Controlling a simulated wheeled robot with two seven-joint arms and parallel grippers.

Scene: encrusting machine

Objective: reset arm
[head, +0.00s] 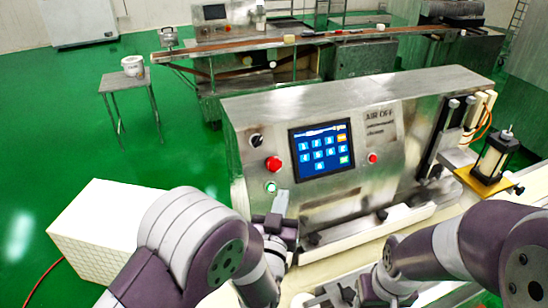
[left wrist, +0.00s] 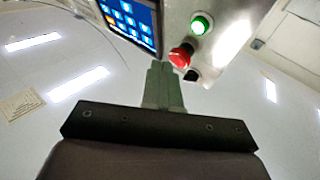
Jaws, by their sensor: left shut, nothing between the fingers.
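My left gripper (head: 280,203) is in front of the lower left of the steel machine's (head: 350,200) front panel, just right of and below the green lit button (head: 270,187). In the left wrist view its fingers (left wrist: 163,85) are together with nothing between them, pointing up the picture. The red emergency button (left wrist: 181,56) and the green button (left wrist: 202,23) show beyond the fingertips, with the touchscreen (left wrist: 132,18) to the left. My right gripper (head: 338,295) is low at the bottom edge of the head view. Its fingers are too unclear to tell whether they are open.
A pale box (head: 95,225) stands left of my left arm. The machine's light front ledge (head: 380,232) runs below the panel. A black cylinder unit (head: 491,158) on a yellow plate is at the right. A small table (head: 125,84) with a white tub stands at the back left.

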